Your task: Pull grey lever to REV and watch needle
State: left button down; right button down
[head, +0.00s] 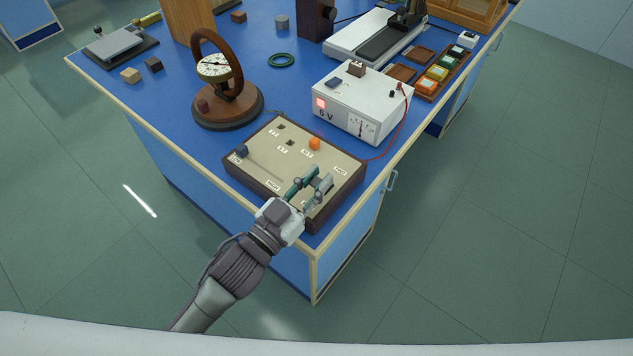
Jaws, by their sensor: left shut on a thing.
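The control box (262,160) has a beige top and dark sides, and sits near the front corner of the blue bench. My left gripper (312,183) is over the right front part of the box, shut on the grey lever. The fingers hide most of the lever, and I cannot tell its exact position. Small white labels are on the box top, too small to read surely. Behind the box to the left stands a round dial (214,67) with a needle, inside a brown ring on a round wooden base. The needle's reading is too small to tell. My right gripper is not in view.
An orange knob (314,143) and a dark blue knob (241,151) stand on the box. A white power supply (361,102) marked 6 V, with a lit red lamp and a red wire, is behind it to the right. Bench edges run close in front and right.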

pick_arm(q)
jog(key=c, duration=1)
grip_release()
jog(key=v, duration=1.2)
